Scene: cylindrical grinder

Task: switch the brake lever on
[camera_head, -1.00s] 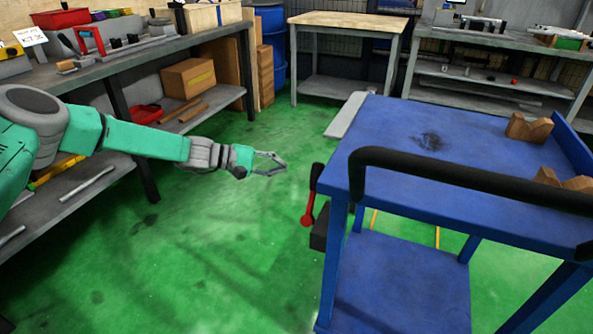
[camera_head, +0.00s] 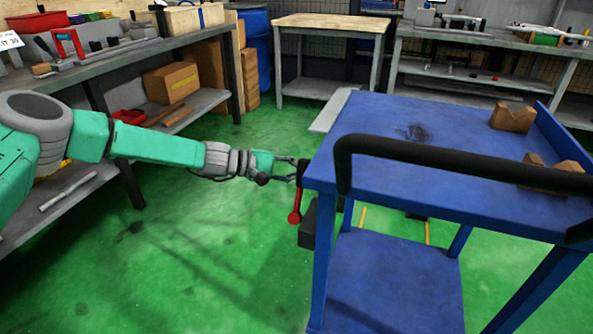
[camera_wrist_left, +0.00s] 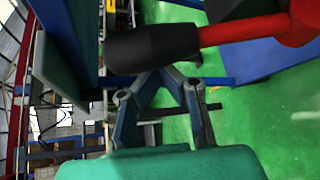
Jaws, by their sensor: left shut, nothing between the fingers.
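The brake lever has a black grip (camera_head: 302,172) and a red arm (camera_head: 294,208), and hangs at the left side of the blue cart (camera_head: 380,140). My left gripper (camera_head: 294,167) is at the upper part of the lever, close beside the black grip; whether it touches cannot be told. In the left wrist view the black grip (camera_wrist_left: 152,46) lies across the picture just beyond my left gripper (camera_wrist_left: 162,73), and the red arm (camera_wrist_left: 243,27) runs off to the right. The left fingers are shut and empty. My right gripper is not in view.
A black handrail (camera_head: 450,160) curves over the cart's near side. Wooden V-shaped blocks (camera_head: 513,117) lie on the cart top. A workbench (camera_head: 180,52) with shelves stands left, and a wood-topped table (camera_head: 331,22) stands behind. The green floor (camera_head: 200,240) between is clear.

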